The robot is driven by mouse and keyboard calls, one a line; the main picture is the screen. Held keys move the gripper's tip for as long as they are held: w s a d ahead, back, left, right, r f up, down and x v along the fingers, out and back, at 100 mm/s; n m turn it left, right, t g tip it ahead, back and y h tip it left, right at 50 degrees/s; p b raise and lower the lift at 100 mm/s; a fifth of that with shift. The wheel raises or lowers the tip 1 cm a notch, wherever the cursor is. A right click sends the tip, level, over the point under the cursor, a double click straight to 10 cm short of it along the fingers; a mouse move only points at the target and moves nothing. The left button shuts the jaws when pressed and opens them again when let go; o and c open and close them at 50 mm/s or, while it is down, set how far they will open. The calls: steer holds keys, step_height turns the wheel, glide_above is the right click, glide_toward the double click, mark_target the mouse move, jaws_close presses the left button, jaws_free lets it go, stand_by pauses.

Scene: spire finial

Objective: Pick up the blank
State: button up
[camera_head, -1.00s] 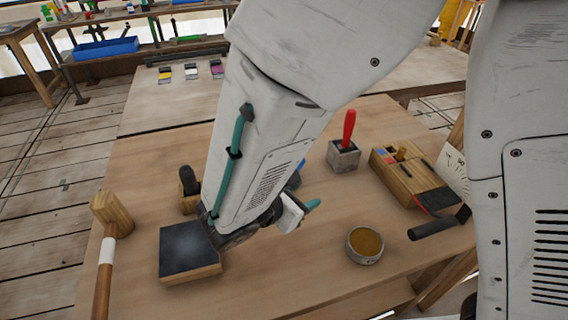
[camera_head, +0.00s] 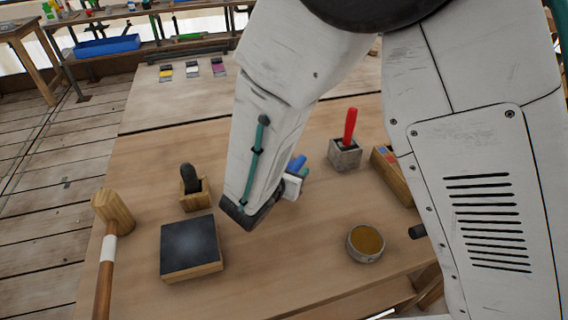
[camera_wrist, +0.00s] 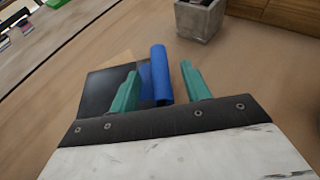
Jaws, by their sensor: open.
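A blue cylinder (camera_wrist: 159,75), which looks like the blank, shows in the wrist view between the two teal fingers of my gripper (camera_wrist: 158,84). The fingers are apart, one on each side of it. The cylinder is closer to the left finger, and I cannot tell whether they touch. In the head view, a small part of the blue cylinder (camera_head: 297,163) shows beside a teal fingertip of my gripper (camera_head: 303,173). My arm hides the rest.
A grey block with a red-handled tool (camera_head: 345,153) stands to the right. A round tin (camera_head: 366,243) is at the front right. A dark-topped block (camera_head: 190,247), a wooden holder (camera_head: 194,194) and a mallet (camera_head: 113,212) are on the left. The front middle of the table is clear.

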jaws_close()
steer(key=shift+r, duration=0.15)
